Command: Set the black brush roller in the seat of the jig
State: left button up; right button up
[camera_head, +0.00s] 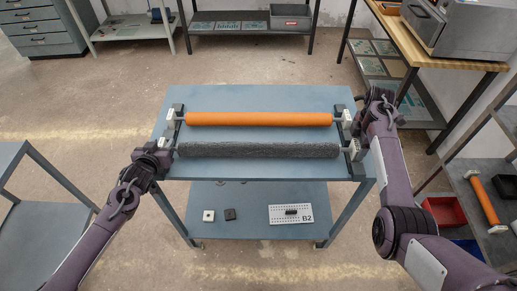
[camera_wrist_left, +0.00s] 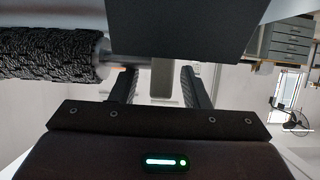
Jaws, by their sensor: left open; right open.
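The black brush roller (camera_head: 258,150) lies level across the jig, in front of and parallel to an orange roller (camera_head: 258,118). The jig's end supports show at the left (camera_head: 170,117) and right (camera_head: 346,117). My left gripper (camera_head: 162,147) is at the black roller's left end. In the left wrist view its fingers (camera_wrist_left: 157,88) are apart, with a pale grey piece between them; the bristled end of the roller (camera_wrist_left: 45,55) is to their left. My right gripper (camera_head: 362,143) is at the roller's right end, open; its fingertips are hard to make out. Whether the shaft ends are fully seated cannot be told.
The jig stands on a blue-grey table (camera_head: 260,93). Its lower shelf holds a white B2 plate (camera_head: 291,219) and small blocks. A side table (camera_head: 40,235) is at left. A rack with a red bin (camera_head: 444,211) and another orange roller (camera_head: 484,199) is at right.

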pick_arm(q)
grip_shut()
pick_arm(e)
jog(key=c, duration=0.9)
jog(key=shift+c, duration=0.8)
pick_arm(q)
jog(key=shift+r, duration=0.15)
pick_arm(e)
jog(key=shift+r, duration=0.1)
